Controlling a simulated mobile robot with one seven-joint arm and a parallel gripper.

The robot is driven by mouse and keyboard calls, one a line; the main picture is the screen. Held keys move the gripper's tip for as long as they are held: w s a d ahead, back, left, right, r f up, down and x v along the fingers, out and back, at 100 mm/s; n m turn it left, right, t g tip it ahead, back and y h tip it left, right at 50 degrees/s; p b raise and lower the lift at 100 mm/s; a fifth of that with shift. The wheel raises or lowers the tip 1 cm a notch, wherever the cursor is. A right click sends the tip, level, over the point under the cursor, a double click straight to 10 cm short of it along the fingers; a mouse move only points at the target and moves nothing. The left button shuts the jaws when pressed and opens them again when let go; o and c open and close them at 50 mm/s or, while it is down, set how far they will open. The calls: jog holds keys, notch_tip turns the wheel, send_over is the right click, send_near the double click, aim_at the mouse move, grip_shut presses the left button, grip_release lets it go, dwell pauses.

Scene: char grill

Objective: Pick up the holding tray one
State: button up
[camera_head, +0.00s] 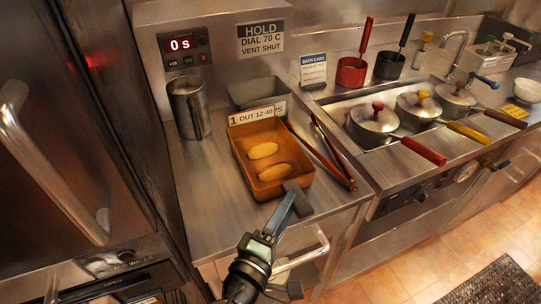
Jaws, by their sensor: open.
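The holding tray one (238,163) is an orange-tan open tray on the steel counter. A white label reading "1 OUT 12:40" is at its back edge, and two pale oval pieces of food (264,151) lie inside. My gripper (294,242) is in front of the tray and open, with nothing seen between its fingers. One grey fingertip shows close to the tray's front right corner; I cannot tell if they touch. The other finger is dark and hard to make out lower down, by the counter front.
A grey container (250,92) stands right behind the tray, and a metal pitcher (189,108) stands to its left. Dark tongs (334,152) lie close on the right. Lidded pots (373,124) sit farther right. A drawer handle (322,243) is below the counter edge.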

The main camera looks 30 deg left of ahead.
aim_at(301, 190)
jog(key=shift+w+d+f+p, duration=0.1)
jog(key=shift+w+p, duration=0.15)
jog(key=shift+w, duration=1.25)
jog(key=shift+w+d+f+p, duration=0.1)
jog(key=shift+w+p, duration=0.1)
jog(key=shift+w, duration=1.25)
grip_shut()
jog(key=shift+r, duration=0.1)
